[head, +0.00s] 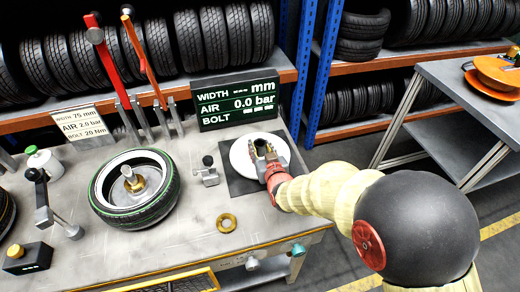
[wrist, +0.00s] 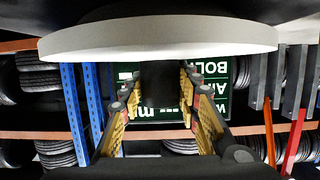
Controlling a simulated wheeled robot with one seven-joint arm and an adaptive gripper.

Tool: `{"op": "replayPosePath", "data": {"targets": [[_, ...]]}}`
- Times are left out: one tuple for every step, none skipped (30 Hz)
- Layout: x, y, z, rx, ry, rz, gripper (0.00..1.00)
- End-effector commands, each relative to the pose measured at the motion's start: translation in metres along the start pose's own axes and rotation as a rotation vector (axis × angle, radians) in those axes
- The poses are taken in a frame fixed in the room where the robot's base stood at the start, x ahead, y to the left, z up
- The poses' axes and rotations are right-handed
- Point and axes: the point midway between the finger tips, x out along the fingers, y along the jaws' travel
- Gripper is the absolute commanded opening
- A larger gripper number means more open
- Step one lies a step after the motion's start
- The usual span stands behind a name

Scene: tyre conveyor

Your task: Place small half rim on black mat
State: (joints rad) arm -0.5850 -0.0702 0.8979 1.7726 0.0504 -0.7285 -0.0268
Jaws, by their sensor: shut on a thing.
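The small half rim, a white disc (head: 241,158), is over the black mat (head: 237,184) on the workbench and covers much of it. My gripper (head: 262,150) reaches in from the right and is shut on the rim's dark middle part. In the wrist view the rim (wrist: 160,37) spans the top as a pale, nearly edge-on disc, and my gripper's fingers (wrist: 155,88) stand on both sides of its dark hub. I cannot tell whether the rim touches the mat.
A wheel with a tyre (head: 134,188) lies left of the mat. A dark display (head: 238,101) stands behind. Tyre racks line the back; a grey table (head: 470,100) is at right.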

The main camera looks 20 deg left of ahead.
Motion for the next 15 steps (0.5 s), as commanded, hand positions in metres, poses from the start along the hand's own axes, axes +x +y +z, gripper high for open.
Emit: {"op": "replayPosePath", "data": {"targets": [[0.001, -0.0001, -0.0038, 0.0, 0.01, 0.0, 0.0], [0.0009, -0.0001, -0.0044, 0.0, 0.01, 0.0, 0.0], [0.0007, -0.0001, -0.005, 0.0, 0.01, 0.0, 0.0], [0.0006, -0.0001, -0.0053, 0.0, 0.01, 0.0, 0.0], [0.0005, 0.0, -0.0053, 0.0, 0.01, 0.0, 0.0], [0.0005, 0.0, -0.0054, 0.0, 0.01, 0.0, 0.0], [0.0005, 0.0, -0.0053, 0.0, 0.01, 0.0, 0.0], [0.0006, 0.0, -0.0049, 0.0, 0.01, 0.0, 0.0], [0.0009, 0.0, -0.0039, 0.0, 0.01, 0.0, 0.0], [0.0011, 0.0, -0.003, 0.0, 0.01, 0.0, 0.0], [0.0014, 0.0, -0.0021, 0.0, 0.009, 0.0, 0.0], [0.0011, 0.0, 0.0024, 0.0, 0.002, 0.0, 0.33], [0.0009, 0.0, 0.0018, 0.0, 0.002, 0.0, 0.35], [0.0008, 0.0, 0.0016, 0.0, 0.002, 0.0, 0.36], [0.0008, 0.0, 0.0016, 0.0, 0.002, 0.0, 0.39]]}}
